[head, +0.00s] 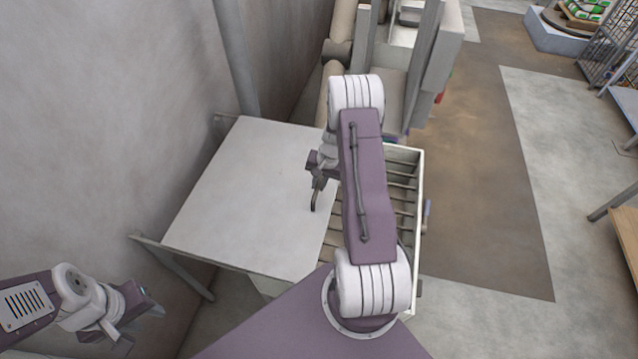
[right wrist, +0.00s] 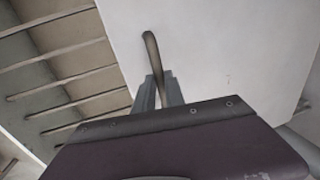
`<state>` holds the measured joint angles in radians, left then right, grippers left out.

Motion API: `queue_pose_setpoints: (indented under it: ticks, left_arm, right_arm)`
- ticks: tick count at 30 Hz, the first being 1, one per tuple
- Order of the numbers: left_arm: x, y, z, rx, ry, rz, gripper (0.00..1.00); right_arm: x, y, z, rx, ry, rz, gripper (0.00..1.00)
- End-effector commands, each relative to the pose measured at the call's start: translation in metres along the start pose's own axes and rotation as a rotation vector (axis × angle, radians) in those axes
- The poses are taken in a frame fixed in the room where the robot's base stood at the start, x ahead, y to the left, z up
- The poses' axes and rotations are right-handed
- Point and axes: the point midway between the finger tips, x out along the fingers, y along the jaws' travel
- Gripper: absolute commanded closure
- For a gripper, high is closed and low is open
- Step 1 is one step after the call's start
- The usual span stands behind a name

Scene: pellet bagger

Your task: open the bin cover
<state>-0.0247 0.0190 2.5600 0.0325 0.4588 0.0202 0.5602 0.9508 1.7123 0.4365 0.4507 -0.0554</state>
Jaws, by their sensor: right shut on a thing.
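The bin cover (head: 245,195) is a flat pale grey plate lying to the left of the open part of the bin (head: 418,190). Slats show across that opening. My right gripper (head: 316,186) is at the cover's right edge, shut on the cover's dark curved handle (head: 313,202). In the right wrist view my right gripper (right wrist: 160,88) has the handle (right wrist: 151,45) between its fingers, with the cover (right wrist: 225,50) beyond and the slatted opening (right wrist: 60,75) at left. My left gripper (head: 138,304) is at the lower left, apart from the cover; its fingers are unclear.
A wall (head: 120,110) with a grey pipe (head: 237,55) runs along the left. Rail ends (head: 150,245) stick out beyond the cover's left side. Machine columns (head: 425,60) stand behind the bin. The floor (head: 490,170) to the right is clear.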

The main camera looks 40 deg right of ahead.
Motion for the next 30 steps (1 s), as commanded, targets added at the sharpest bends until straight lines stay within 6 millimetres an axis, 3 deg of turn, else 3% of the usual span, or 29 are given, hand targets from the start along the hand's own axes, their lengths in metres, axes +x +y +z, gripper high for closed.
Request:
queue_pose_setpoints:
  ticks: [4, 10, 15, 26, 27, 29, 30]
  left_arm:
    - [-0.002, 0.0, 0.0, 0.0, 0.0, 0.0, 0.64]
    - [-0.004, 0.0, 0.0, 0.0, 0.0, 0.0, 0.64]
    - [-0.004, 0.0, 0.0, 0.0, 0.0, 0.0, 0.64]
    - [-0.004, 0.0, 0.0, 0.0, 0.0, 0.0, 0.64]
    - [-0.004, 0.0, 0.0, 0.0, 0.0, 0.0, 0.64]
    - [-0.004, 0.0, 0.0, 0.0, 0.0, 0.0, 0.64]
    - [-0.004, 0.0, 0.0, 0.0, 0.0, 0.0, 0.64]
  right_arm:
    - [0.003, -0.017, -0.001, -0.004, 0.003, -0.001, 1.0]
    - [0.013, -0.067, -0.002, -0.008, 0.004, -0.003, 1.0]
    - [0.018, -0.093, -0.002, -0.003, 0.005, -0.003, 1.0]
    - [0.019, -0.099, -0.001, 0.001, 0.004, -0.002, 1.0]
    - [0.019, -0.098, -0.001, 0.001, 0.004, -0.002, 0.8]
    - [0.019, -0.098, -0.001, 0.0, 0.004, -0.001, 0.64]
    - [0.019, -0.098, -0.001, 0.0, 0.003, -0.001, 0.64]
